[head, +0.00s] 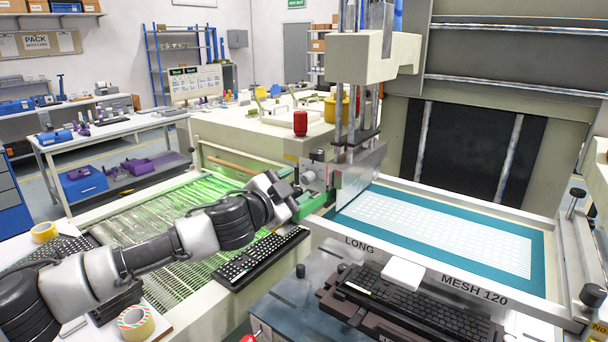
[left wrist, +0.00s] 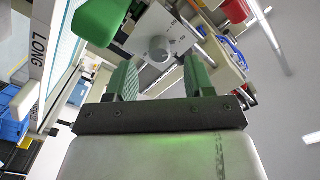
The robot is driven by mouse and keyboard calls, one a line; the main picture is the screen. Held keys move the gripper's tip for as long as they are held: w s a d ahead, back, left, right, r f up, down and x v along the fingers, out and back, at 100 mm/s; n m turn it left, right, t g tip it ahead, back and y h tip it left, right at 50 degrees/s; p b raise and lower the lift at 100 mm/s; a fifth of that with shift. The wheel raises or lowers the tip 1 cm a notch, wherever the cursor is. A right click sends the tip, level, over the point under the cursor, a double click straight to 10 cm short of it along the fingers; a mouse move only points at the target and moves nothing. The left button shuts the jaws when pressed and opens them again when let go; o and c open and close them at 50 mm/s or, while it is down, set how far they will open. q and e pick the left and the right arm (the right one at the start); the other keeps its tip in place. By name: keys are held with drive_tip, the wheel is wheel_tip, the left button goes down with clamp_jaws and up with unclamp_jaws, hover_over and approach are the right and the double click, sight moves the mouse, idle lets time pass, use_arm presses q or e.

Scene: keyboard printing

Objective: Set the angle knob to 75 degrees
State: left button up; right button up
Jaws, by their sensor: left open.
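The angle knob (left wrist: 158,49) is a round grey knob on a pale plate in the left wrist view. It appears beyond and between my left gripper's green-padded fingers (left wrist: 159,72), with a gap to them. In the head view the grey knob (head: 309,177) sits on the plate beside the squeegee head. My left gripper (head: 290,190) reaches in from the left, just below and left of the knob. Its fingers are open and empty. The knob's pointer and scale are too small to read. My right gripper is out of view.
A screen frame (head: 440,274) marked LONG and MESH 120 stands right of the gripper. A black keyboard (head: 262,257) lies below the arm, and another keyboard (head: 418,300) sits on a fixture. A red button (head: 300,123) stands behind. Green machine parts (left wrist: 95,17) are close to the fingers.

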sight(304, 180)
use_arm(q)
drive_tip(key=shift+p+x, duration=0.4)
drive_tip(key=shift+x, duration=1.55)
drive_tip(key=c, duration=0.9)
